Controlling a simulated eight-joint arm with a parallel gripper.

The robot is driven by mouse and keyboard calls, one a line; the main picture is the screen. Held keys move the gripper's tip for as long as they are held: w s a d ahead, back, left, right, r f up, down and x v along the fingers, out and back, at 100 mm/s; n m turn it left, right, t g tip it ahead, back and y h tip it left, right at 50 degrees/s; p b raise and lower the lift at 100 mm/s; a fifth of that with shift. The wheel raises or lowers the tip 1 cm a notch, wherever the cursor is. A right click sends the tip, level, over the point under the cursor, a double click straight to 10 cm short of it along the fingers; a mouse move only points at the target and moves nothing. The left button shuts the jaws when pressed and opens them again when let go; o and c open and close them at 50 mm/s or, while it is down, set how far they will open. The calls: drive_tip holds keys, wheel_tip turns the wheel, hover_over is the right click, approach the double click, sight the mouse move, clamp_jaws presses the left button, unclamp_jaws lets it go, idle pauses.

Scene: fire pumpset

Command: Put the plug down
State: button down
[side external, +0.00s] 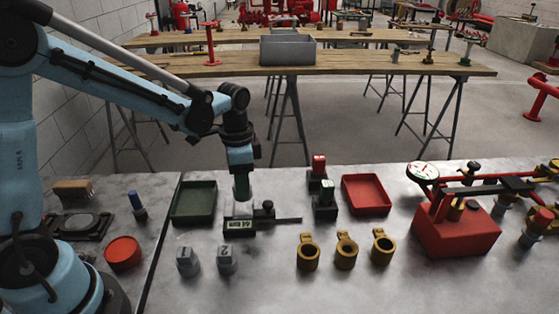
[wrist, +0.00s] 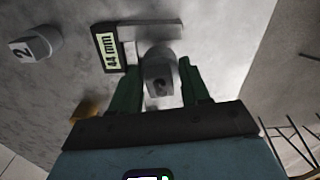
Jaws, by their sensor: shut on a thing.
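My gripper (side external: 241,192) points down at the measuring block (side external: 240,224) with the "44 mm" display. In the wrist view its green fingers (wrist: 161,92) are shut on a grey plug (wrist: 160,72), one on each side. A dark mark on the plug is too blurred to read. The plug is next to the grey jaws of the block and its display (wrist: 108,47); I cannot tell whether it touches them. In the side view the held plug is hidden. Two other grey plugs (side external: 187,262) stand on the table in front; one marked 2 shows in the wrist view (wrist: 36,48).
A green tray (side external: 194,203) lies left of the block and a red tray (side external: 366,195) to the right. Several brass rings (side external: 308,254) stand in front. Small stands (side external: 325,203) are close at right. A red box (side external: 455,235) is further right.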

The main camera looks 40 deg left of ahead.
drive_tip(key=shift+f, duration=1.75)
drive_tip(key=shift+f, duration=0.15)
drive_tip(key=c, duration=0.5)
unclamp_jaws()
drive_tip(key=shift+c, duration=0.2)
